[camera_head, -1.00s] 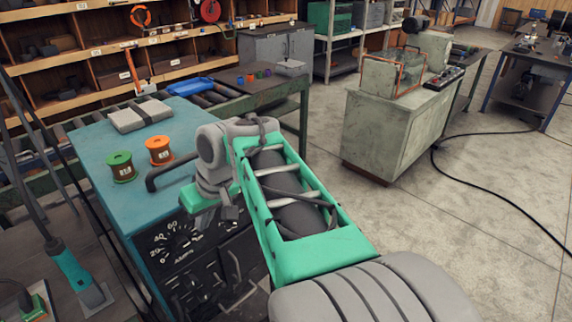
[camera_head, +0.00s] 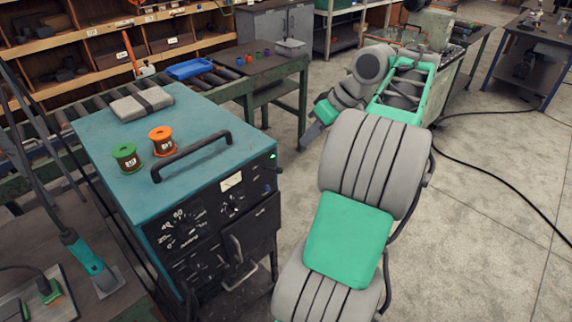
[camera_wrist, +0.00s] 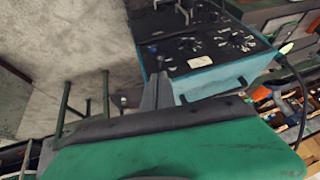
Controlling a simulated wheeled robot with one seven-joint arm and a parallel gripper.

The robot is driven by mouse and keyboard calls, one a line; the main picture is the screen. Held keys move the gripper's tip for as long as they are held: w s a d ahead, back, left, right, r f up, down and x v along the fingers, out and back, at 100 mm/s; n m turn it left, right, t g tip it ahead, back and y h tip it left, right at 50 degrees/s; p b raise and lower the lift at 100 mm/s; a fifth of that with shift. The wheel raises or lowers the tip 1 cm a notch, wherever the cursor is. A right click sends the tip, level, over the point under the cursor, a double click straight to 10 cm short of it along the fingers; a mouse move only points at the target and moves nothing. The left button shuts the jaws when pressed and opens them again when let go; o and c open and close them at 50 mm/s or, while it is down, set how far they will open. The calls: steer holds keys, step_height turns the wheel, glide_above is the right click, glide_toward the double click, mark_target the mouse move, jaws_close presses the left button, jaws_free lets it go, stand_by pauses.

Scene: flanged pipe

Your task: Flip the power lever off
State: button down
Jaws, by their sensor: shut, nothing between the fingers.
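The teal power unit (camera_head: 180,125) stands at left with a black control panel (camera_head: 205,225) on its front. A small green light (camera_head: 273,156) glows at the panel's upper right corner. What looks like a small lever (camera_head: 267,188) is just below it, too small to read its position. In the wrist view the panel (camera_wrist: 225,42) appears upside down, with a small dark knob (camera_wrist: 153,48) sticking out near its left edge. My gripper (camera_head: 308,138) is shut and empty, to the right of the unit and apart from it. Its grey fingers (camera_wrist: 157,92) also show in the wrist view.
A black carry handle (camera_head: 192,155), green and orange spools (camera_head: 126,157) and a grey block (camera_head: 142,103) are on the unit's top. A large grey handle (camera_head: 235,250) projects from its front. A green table (camera_head: 265,72) stands behind.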

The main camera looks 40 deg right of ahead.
mark_target(281, 168)
steer(key=b+x, duration=0.2)
steer(key=x, duration=1)
steer(key=shift+w+f, duration=0.1)
steer(key=shift+f, duration=0.1)
steer(key=shift+f, duration=0.1)
